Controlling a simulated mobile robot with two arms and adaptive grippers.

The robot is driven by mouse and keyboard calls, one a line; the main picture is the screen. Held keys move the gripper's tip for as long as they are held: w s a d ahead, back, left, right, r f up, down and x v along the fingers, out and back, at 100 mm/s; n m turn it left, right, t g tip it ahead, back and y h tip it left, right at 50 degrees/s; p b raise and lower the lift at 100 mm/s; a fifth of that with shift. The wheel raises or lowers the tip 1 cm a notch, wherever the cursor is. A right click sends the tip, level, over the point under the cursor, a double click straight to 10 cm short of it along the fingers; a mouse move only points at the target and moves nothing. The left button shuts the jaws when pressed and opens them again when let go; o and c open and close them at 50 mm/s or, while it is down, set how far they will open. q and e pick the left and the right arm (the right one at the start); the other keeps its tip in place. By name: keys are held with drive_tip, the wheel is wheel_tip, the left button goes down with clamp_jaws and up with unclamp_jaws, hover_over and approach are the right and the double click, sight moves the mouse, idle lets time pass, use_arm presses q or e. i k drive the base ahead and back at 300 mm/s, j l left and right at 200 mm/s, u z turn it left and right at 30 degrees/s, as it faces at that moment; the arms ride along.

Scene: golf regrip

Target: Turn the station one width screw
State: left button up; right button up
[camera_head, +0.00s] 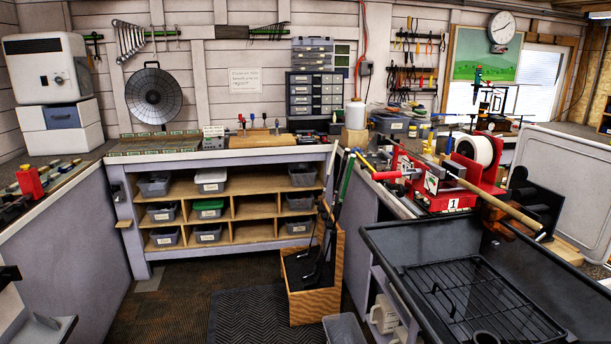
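Station one is a red vise unit (440,195) with a label "1" on its front, on the right-hand bench in the head view. A red cylindrical handle (387,175) sticks out at its left side; I cannot tell whether this is the width screw. A club shaft with a tan grip (500,205) runs across the unit, sloping down to the right. The unit's upper part is crowded with other tools, so small screws are hard to make out. Neither of my grippers can be made out in the head view.
A black tray with a wire rack (480,305) stands in front of station one. A wooden box of clubs (314,275) stands on the floor to its left. A white spool (478,150) sits behind the unit. The floor mat (250,315) is clear.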

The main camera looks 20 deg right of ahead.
sight(400, 190)
drive_tip(key=i+j+z, duration=0.1)
drive_tip(key=i, duration=0.45)
drive_tip(key=i+j+z, duration=0.15)
drive_tip(key=i, duration=0.45)
drive_tip(key=i+j+z, duration=0.1)
drive_tip(key=i, duration=0.45)
